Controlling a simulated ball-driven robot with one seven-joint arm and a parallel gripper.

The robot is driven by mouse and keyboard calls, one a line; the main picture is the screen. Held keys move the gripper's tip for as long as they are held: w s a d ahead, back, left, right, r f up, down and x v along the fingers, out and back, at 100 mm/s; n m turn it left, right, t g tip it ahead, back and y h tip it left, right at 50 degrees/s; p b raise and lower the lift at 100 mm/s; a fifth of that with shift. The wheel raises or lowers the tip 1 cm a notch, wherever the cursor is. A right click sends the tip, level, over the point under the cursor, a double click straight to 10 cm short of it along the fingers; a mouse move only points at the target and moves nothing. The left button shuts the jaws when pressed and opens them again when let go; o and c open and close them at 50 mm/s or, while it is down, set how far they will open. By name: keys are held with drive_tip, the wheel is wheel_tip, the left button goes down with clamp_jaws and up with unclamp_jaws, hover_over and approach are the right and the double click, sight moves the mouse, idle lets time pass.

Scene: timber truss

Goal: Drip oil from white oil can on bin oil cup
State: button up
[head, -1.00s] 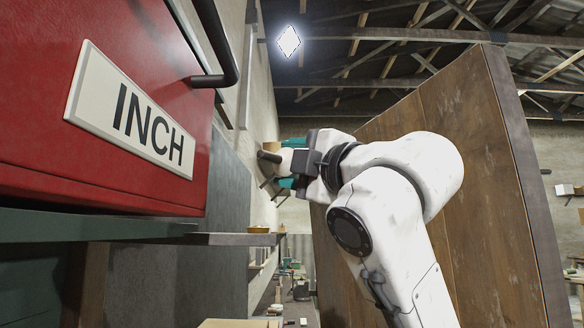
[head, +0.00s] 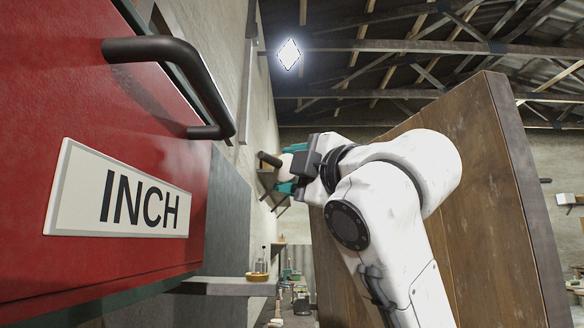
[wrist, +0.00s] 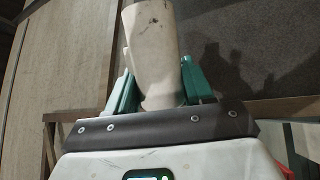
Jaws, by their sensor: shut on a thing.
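In the wrist view a white, slightly stained cylindrical body, which looks like the white oil can (wrist: 152,50), stands between the teal fingers of my gripper (wrist: 155,88). The fingers press on it from both sides. In the head view my gripper (head: 287,178) is small and partly hidden by its own wrist. A bit of the white can shows at its far side, with a dark stub pointing left. I cannot make out the bin oil cup in either view.
A red cabinet with a dark handle (head: 205,85) and an INCH label (head: 120,200) fills the left. A grey shelf (head: 225,286) holds a small bottle on a yellowish base (head: 257,276). A tall brown wooden panel (head: 490,190) stands close on the right.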

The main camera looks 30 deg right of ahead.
drive_tip(key=shift+a+r+m+p, duration=0.1)
drive_tip(key=shift+r+m+p, duration=0.25)
drive_tip(key=shift+m, duration=0.45)
drive_tip(key=m+g, duration=0.1)
drive_tip(key=m, duration=0.1)
drive_tip(key=shift+f+m+g+h+b, duration=0.15)
drive_tip(key=shift+m+g+h+b, duration=0.15)
drive_tip(key=shift+h, duration=0.1)
drive_tip(key=m, duration=0.1)
drive_tip(key=m+g, duration=0.1)
drive_tip(key=m, duration=0.1)
drive_tip(key=shift+r+g, duration=0.2)
drive_tip(key=shift+g, duration=0.1)
drive_tip(key=shift+d+f+m+g, duration=0.1)
drive_tip(key=shift+d+m+g, duration=0.15)
drive_tip(key=shift+m, duration=0.45)
drive_tip(key=shift+a, duration=0.1)
